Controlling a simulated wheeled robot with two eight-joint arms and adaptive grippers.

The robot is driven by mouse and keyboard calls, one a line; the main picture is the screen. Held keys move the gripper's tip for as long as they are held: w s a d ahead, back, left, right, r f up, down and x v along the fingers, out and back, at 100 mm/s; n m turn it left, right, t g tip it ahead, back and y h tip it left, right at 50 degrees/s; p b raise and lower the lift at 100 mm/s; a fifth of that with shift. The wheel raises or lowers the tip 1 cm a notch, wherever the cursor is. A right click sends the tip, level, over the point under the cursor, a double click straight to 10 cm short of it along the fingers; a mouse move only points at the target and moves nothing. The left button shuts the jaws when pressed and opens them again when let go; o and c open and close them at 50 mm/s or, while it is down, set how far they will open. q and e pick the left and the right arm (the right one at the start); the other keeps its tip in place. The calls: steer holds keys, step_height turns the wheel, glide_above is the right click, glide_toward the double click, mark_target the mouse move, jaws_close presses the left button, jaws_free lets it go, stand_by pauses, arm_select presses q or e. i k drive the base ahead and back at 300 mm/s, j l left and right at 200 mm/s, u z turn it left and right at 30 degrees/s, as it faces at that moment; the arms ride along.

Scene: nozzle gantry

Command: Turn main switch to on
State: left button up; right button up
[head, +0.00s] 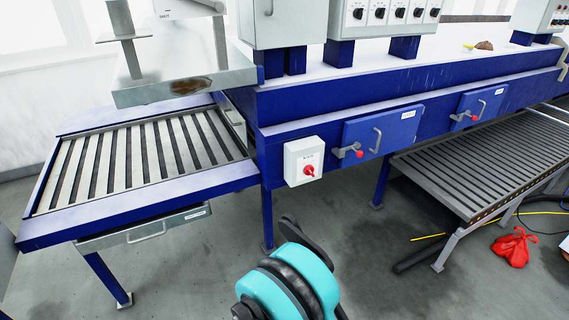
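The main switch is most likely the white box (304,161) with a red rotary knob (309,171) on the front of the blue machine frame. Small print shows above the knob, too small to read, and I cannot tell the knob's setting. A teal and black part of my own arm shows at the bottom centre, below the box and apart from it. Neither gripper's fingers can be seen in the head view.
A blue frame with a slatted bed (140,160) extends left. Two blue doors with red-tipped latches, the nearer one (383,132), are right of the box. A grey roller conveyor (480,165) stands right. A red bag (513,247) and yellow cable lie on the floor.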

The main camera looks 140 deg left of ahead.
mark_target(308, 170)
steer(key=u, duration=4.35)
